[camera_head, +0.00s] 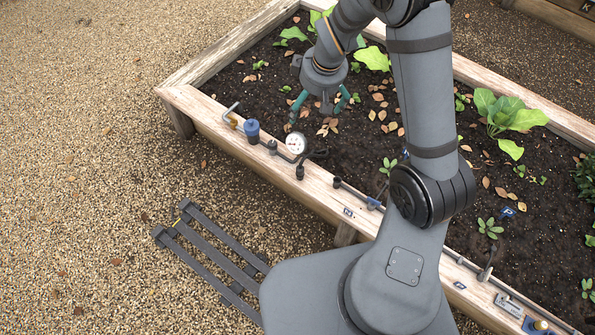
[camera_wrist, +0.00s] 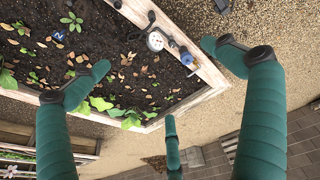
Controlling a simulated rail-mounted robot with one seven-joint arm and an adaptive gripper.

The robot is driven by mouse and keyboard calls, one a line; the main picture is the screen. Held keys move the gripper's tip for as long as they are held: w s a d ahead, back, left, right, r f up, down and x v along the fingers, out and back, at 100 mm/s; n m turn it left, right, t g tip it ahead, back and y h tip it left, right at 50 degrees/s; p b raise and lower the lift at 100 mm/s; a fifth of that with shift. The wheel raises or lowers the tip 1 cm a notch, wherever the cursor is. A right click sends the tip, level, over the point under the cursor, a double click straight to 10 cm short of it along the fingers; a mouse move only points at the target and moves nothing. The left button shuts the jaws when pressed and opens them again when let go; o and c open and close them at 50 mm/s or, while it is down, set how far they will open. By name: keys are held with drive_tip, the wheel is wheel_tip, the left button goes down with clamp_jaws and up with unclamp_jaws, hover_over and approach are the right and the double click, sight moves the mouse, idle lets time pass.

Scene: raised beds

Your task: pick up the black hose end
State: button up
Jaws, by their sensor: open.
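My gripper (camera_head: 318,108) hangs over the soil near the left end of the raised bed, with its green fingers spread and nothing between them. In the wrist view the fingers (camera_wrist: 157,60) are wide apart. A short black curved piece (camera_head: 318,154), which may be the black hose end, lies by the bed's front rim just right of a white round gauge (camera_head: 296,143). A small black fitting (camera_head: 300,172) sits below it at the rim. In the wrist view a black piece (camera_wrist: 151,16) shows beside the gauge (camera_wrist: 155,42). Which one is the hose end is too small to tell.
The wooden front rim (camera_head: 230,137) carries a bent metal pipe, a blue cap (camera_head: 252,131) and a thin dark rod (camera_head: 354,193) with a blue clip. Leafy plants (camera_head: 507,118) grow in the bed. A dark slatted rack (camera_head: 210,262) lies on the gravel. Gravel at left is mostly clear.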

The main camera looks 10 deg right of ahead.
drive_tip(key=shift+c, duration=1.4)
drive_tip(key=c, duration=1.1)
drive_tip(key=shift+o, duration=0.2)
